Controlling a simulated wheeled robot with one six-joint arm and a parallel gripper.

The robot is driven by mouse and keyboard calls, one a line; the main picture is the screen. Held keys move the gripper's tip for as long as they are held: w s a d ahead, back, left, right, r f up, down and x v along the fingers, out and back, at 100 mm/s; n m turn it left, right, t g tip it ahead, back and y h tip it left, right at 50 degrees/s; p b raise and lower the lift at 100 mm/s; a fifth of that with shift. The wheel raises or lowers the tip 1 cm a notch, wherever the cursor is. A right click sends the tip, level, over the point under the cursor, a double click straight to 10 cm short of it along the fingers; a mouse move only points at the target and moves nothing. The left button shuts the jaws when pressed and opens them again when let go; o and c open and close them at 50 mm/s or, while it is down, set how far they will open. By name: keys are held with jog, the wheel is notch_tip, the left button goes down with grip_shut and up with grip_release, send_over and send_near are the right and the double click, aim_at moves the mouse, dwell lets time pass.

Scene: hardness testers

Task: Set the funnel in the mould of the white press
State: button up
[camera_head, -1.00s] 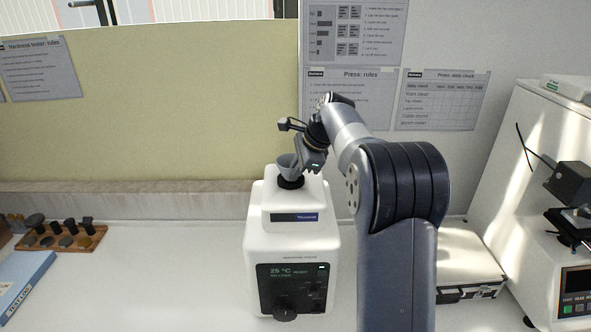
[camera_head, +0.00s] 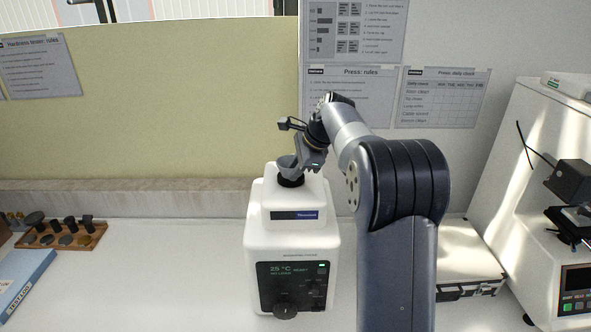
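The white press (camera_head: 291,238) stands on the bench in the middle, with a dark display and knob on its front. A dark ring, its mould (camera_head: 291,181), is on its top. The grey funnel (camera_head: 287,163) is at the mould, wide end up. Its lower end is hidden, so I cannot tell how deep it sits. My gripper (camera_head: 297,166) is at the funnel's right side, over the press. Its fingertips overlap the funnel, and I cannot see whether they grip it.
A wooden tray (camera_head: 98,236) with several dark pieces and a blue book (camera_head: 25,280) lie at the left. A case (camera_head: 468,262) stands at the right, beside a white tester (camera_head: 530,190).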

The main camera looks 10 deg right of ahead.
jog(key=shift+s+f, duration=0.25)
jog(key=shift+f, duration=0.3)
jog(key=b+v, duration=0.1)
jog(key=v, duration=1)
jog(key=shift+w+r, duration=0.3)
jog(key=shift+r, duration=0.15)
jog(key=shift+f, duration=0.1)
jog(key=x, duration=0.7)
jog(key=p+x, duration=0.1)
jog(key=x, duration=0.3)
jog(key=shift+s, duration=0.3)
jog(key=shift+r, duration=0.25)
jog(key=shift+w, duration=0.1)
